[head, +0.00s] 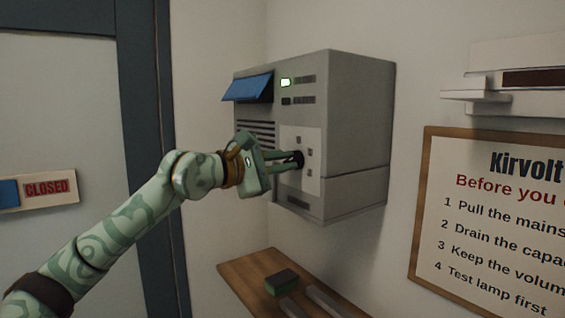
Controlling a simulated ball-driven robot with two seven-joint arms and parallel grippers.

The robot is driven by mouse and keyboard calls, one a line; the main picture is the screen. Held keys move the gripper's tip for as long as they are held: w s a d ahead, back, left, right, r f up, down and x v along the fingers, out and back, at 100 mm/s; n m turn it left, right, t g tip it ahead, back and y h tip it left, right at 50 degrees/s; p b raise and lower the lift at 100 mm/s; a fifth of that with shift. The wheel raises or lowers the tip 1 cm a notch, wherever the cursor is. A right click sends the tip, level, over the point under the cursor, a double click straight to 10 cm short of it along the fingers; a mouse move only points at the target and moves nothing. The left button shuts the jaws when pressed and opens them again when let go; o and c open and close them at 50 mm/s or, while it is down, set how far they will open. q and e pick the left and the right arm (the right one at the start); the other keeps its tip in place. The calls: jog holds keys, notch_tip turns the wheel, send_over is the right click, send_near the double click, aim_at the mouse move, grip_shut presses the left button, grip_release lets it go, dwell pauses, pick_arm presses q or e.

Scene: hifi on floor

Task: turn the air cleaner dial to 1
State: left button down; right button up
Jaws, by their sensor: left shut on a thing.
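The air cleaner (355,120) is a grey box on the wall, with a blue flap at its top left and a small lit green lamp on its front. A pale dial plate (313,178) with small dark marks sits on its front. The black dial (299,157) is on this plate, partly hidden by my fingers. My left gripper (291,160) is at the plate, its fingers shut on the dial. Which mark the dial points to I cannot tell. My right gripper is not in view.
Below the air cleaner a wooden shelf (240,273) holds a dark green-edged block (281,282) and a flat grey item. A framed notice (490,220) hangs at the right, under a white wall fixture (510,100). A door with a "CLOSED" sign (47,189) is at the left.

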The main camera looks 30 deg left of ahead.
pick_arm(q)
jog(key=c, duration=1.4)
grip_release()
jog(key=shift+c, duration=0.2)
jog(key=b+v, duration=1.4)
jog(key=v, duration=0.2)
jog(key=shift+s, duration=0.2)
